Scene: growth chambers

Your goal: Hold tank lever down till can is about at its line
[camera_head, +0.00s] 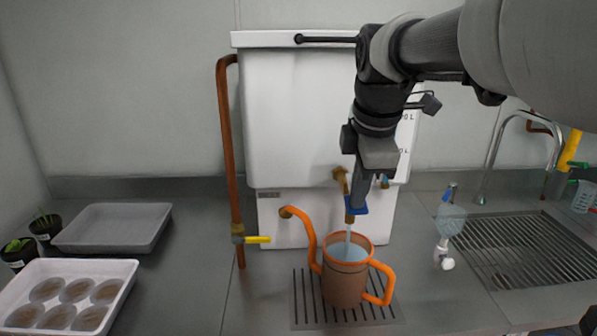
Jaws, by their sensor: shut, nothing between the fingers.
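The white tank (290,120) stands against the back wall on a lower white block. Its brass tap (341,176) has a blue lever (361,207), and a stream of water (348,234) runs from the tap into the can. The watering can (344,285) is brown with an orange spout and handle and stands upright on a slotted drain grate (307,300). Water shows inside below the rim; I cannot make out its line. My gripper (358,204) is shut, pointing down at the blue lever, apparently touching it. The arm hides part of the tank's scale.
A copper pipe (228,150) with a yellow-handled valve (257,239) runs left of the tank. A spray bottle (449,225) and a sink grate (525,250) are to the right. Trays (117,222) and small pots (18,254) are at left. The counter left of the can is clear.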

